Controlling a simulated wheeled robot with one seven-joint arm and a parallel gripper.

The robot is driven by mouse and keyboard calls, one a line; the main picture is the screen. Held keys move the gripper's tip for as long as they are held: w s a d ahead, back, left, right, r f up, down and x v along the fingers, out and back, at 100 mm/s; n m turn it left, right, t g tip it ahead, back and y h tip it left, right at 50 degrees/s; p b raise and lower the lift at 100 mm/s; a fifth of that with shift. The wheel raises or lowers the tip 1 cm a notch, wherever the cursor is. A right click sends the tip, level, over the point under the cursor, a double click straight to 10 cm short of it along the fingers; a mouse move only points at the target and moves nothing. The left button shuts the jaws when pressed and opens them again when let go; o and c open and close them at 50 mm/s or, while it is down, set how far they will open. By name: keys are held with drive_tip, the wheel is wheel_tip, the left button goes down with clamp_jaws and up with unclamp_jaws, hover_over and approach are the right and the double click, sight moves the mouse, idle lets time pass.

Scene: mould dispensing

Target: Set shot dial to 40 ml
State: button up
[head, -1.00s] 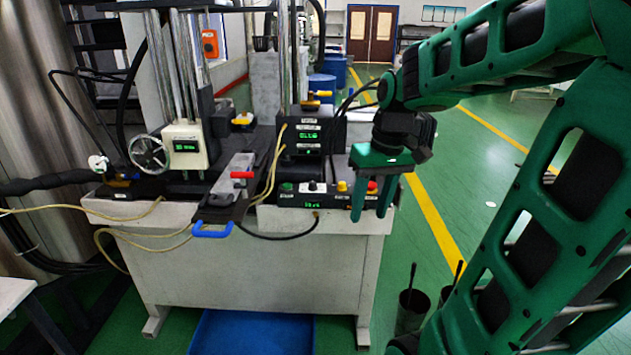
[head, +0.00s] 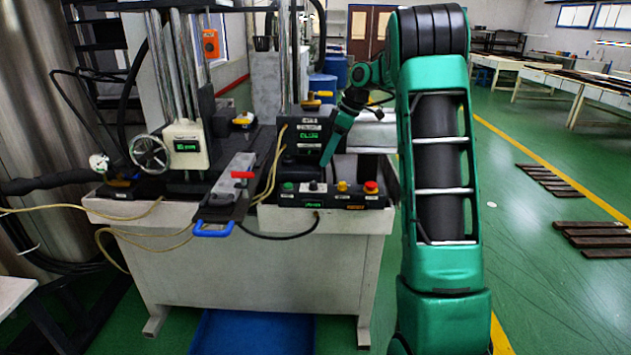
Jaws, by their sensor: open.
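A control panel with a small black knob (head: 313,186) between a green button and a yellow button sits on the front of the bench, with a small green display (head: 313,205) below it. A white unit at the left has a round handwheel (head: 149,153) and a green display (head: 187,147). I cannot read which one is labelled as the shot dial, nor the numbers. My gripper (head: 330,152) is open, tilted down and left beside the stacked display box (head: 309,135), above the panel's right part. Only one green finger shows clearly; whether it touches the box cannot be told.
A red emergency button (head: 370,187) is at the panel's right end. Yellow hoses (head: 272,165) run beside the box.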

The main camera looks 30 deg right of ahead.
sight(314, 182)
drive_tip(key=x, duration=1)
drive_tip(key=shift+f, duration=0.25)
